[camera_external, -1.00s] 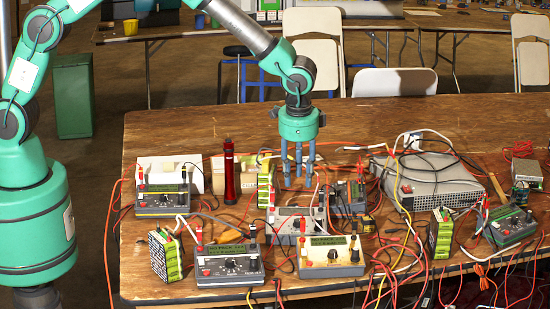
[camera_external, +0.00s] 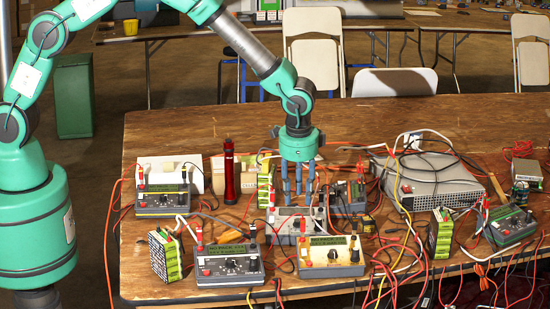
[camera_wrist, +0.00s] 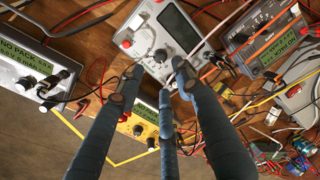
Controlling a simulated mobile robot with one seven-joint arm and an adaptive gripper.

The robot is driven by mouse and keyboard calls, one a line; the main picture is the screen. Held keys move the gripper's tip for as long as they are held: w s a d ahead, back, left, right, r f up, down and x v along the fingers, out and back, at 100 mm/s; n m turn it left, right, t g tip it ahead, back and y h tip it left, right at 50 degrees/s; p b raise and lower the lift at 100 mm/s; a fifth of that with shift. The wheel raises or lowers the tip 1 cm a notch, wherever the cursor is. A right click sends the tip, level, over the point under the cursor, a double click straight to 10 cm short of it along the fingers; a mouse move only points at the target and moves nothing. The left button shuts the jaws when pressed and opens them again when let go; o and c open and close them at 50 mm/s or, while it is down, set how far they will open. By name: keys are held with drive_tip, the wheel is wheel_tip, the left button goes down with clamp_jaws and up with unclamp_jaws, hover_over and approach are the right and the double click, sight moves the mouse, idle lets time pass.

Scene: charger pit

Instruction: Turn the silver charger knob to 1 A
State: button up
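The silver charger (camera_external: 283,226) stands mid-table directly below my gripper. In the wrist view its pale face (camera_wrist: 140,22) lies at top centre with a grey screen (camera_wrist: 179,26) and a dark round knob (camera_wrist: 160,55). The knob's setting is too small to read. My gripper (camera_external: 298,203) points straight down with its three blue-grey fingers low over this charger, partly hiding its face in the external view. In the wrist view the fingers (camera_wrist: 157,82) are spread apart with nothing between them. One fingertip is close to the knob; I cannot tell whether it touches.
A yellow-faced charger (camera_external: 331,263) and a grey charger (camera_external: 230,266) stand in front, both with lit green displays. Another charger (camera_external: 349,203) is close on the right. A red cylinder (camera_external: 229,172) stands behind left. Loose cables surround the chargers. The table's back (camera_external: 200,125) is clear.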

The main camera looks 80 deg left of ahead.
sight(298, 220)
drive_tip(key=f, duration=0.2)
drive_tip(key=a+f+b, duration=0.1)
drive_tip(key=f, duration=0.4)
drive_tip(key=shift+w+a+f, duration=0.2)
drive_tip(key=shift+f, duration=0.2)
drive_tip(key=shift+c, duration=0.5)
clamp_jaws()
